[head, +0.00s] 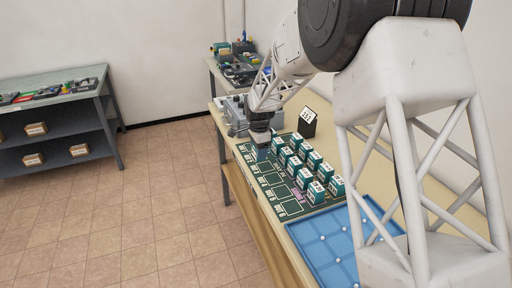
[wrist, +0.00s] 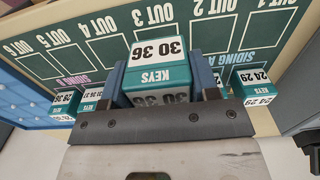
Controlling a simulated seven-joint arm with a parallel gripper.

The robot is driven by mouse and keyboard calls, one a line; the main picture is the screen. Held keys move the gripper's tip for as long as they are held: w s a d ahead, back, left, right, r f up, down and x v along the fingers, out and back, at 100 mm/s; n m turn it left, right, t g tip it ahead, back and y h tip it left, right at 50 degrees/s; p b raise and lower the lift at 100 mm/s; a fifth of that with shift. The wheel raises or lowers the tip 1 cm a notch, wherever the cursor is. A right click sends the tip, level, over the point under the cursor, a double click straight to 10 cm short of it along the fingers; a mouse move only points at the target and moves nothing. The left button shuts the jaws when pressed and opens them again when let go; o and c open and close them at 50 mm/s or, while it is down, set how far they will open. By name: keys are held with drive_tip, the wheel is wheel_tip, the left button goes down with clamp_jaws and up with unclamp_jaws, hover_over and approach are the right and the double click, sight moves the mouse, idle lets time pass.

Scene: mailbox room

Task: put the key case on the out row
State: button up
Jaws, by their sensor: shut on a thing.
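My gripper (wrist: 161,72) is shut on a teal and white key case (wrist: 158,50) marked "30 36", which sits between its two blue fingers in the wrist view. The dark green board (wrist: 105,52) lies beyond it, with outlined boxes marked OUT 1 to OUT 6. In the head view my gripper (head: 262,142) is over the far end of the board (head: 266,181), and the held case is hard to make out. The visible OUT boxes look empty.
Several other key cases (head: 317,191) stand in rows on the siding side of the board. In the wrist view, one marked "24 29" (wrist: 253,84) is right of my gripper. A blue tray (head: 318,249) lies at the near end; a black sign (head: 307,121) stands behind.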

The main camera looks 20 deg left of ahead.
drive_tip(key=w+a, duration=0.2)
drive_tip(key=w, duration=0.2)
drive_tip(key=w+a+f, duration=0.1)
drive_tip(key=w+a, duration=0.2)
drive_tip(key=w, duration=0.1)
drive_tip(key=w+a, duration=0.3)
drive_tip(key=w, duration=0.1)
drive_tip(key=shift+a+f, duration=0.2)
idle(0.4)
drive_tip(key=shift+f, duration=1.75)
drive_tip(key=shift+f, duration=0.15)
drive_tip(key=o, duration=1)
drive_tip(key=shift+c, duration=0.2)
wheel_tip(320, 180, up, 12)
drive_tip(key=shift+r, duration=0.2)
